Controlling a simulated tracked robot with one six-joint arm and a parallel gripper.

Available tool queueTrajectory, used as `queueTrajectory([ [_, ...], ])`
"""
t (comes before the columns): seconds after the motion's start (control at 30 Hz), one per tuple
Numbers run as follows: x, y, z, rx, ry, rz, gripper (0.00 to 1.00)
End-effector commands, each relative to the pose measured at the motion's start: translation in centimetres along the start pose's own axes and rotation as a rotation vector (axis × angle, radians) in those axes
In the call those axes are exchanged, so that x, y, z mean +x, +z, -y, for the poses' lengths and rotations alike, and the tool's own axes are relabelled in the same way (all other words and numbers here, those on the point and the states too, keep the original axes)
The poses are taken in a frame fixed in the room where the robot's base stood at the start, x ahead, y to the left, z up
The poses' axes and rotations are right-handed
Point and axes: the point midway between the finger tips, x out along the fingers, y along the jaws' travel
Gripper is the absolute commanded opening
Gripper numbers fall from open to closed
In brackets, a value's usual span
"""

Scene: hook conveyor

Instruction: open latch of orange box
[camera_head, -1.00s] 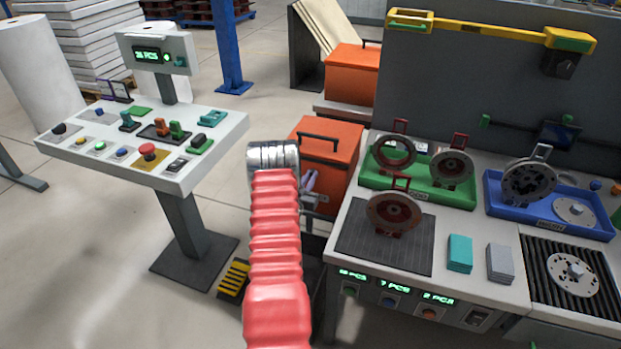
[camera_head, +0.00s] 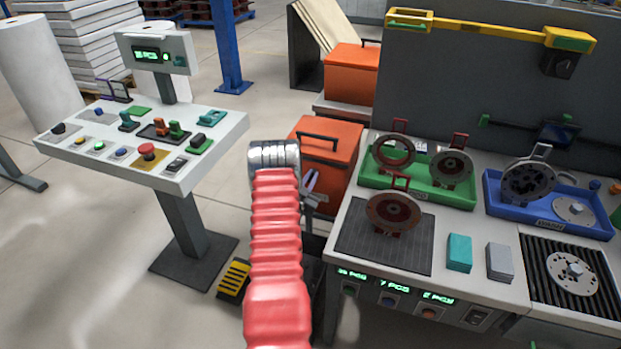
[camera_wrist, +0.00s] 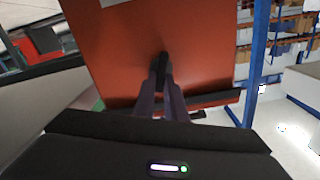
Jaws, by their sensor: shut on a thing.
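The near orange box (camera_head: 335,138) stands just left of the workbench, lid closed, with a dark handle (camera_head: 318,136) on top. In the wrist view its orange face (camera_wrist: 115,55) fills the upper middle. My gripper (camera_head: 312,182) is at the front of this box, partly hidden behind my arm's red sleeve in the head view. In the wrist view my gripper's two fingers (camera_wrist: 162,82) are closed around a small dark latch (camera_wrist: 163,58) on the orange face. The latch is hidden in the head view.
A second orange box (camera_head: 352,72) stands behind the near one. The workbench (camera_head: 345,222) with green and blue trays is close on the right. A control panel (camera_head: 190,170) stands on the left. Open floor lies between the panel and the near box.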

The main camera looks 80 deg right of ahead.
Motion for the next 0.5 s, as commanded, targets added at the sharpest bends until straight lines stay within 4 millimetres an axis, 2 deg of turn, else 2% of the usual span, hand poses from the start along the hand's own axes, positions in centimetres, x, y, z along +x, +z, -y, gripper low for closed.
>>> queueTrajectory([
  [0.5, -0.01, 0.2, -0.9, 0.489, 0.003, 0.0, 0.0],
])
